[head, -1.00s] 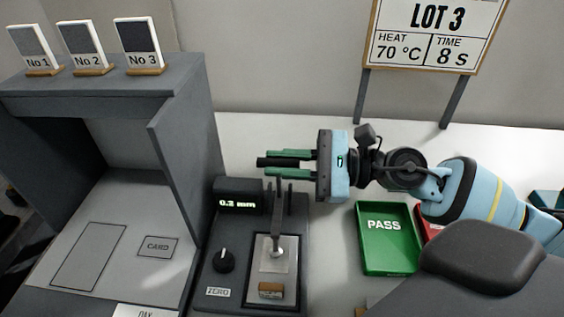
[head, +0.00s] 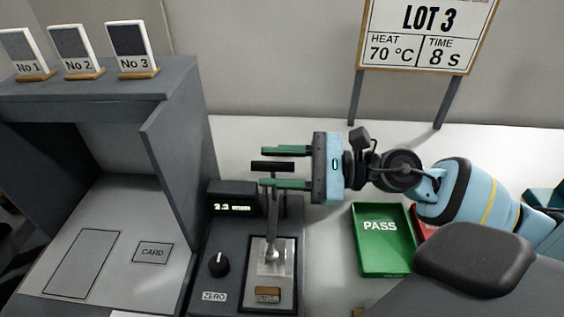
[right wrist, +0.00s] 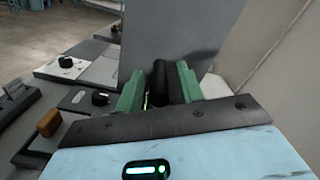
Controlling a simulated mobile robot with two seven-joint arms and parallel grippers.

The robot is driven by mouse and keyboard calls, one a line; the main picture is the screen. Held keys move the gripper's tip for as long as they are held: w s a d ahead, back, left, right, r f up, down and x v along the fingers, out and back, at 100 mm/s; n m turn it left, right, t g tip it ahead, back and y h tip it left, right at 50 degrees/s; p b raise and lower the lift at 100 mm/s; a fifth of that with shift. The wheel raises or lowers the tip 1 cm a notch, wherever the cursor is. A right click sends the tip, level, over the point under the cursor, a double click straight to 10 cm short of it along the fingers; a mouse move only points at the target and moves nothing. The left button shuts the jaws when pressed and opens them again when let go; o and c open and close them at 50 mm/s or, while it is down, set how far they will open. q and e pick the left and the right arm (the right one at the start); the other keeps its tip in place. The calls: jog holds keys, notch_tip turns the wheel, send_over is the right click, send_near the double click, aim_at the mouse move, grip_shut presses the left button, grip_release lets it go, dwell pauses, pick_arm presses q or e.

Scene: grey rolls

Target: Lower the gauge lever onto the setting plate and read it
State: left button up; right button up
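The gauge lever (head: 272,235) stands over the pale setting plate (head: 288,258) on the dark gauge base; I cannot tell whether its foot touches the plate. Its black handle (head: 271,166) lies between the green fingers of my right gripper (head: 285,167), with gaps beside it. The right gripper is open around the handle; the right wrist view also shows the handle (right wrist: 160,82) between the fingers. The gauge display (head: 232,207) glows, but its digits are blurred, perhaps 2.2 or 3.3. My left gripper is out of view.
A brown block (head: 267,294) sits at the front of the gauge, right of the ZERO knob (head: 219,264). A grey booth (head: 172,150) with numbered cards on top stands at left. A green PASS tray (head: 382,258) is at right, beside a partly hidden red tray.

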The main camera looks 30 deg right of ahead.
jog(key=shift+d, duration=0.1)
jog(key=shift+s+d+f+b, duration=0.15)
jog(key=shift+s+d+b, duration=0.55)
jog(key=shift+s+d, duration=0.1)
jog(key=shift+d, duration=0.15)
jog(key=b+v, duration=0.1)
jog(key=v, duration=0.4)
jog(key=shift+d, duration=0.1)
jog(key=shift+r, duration=0.3)
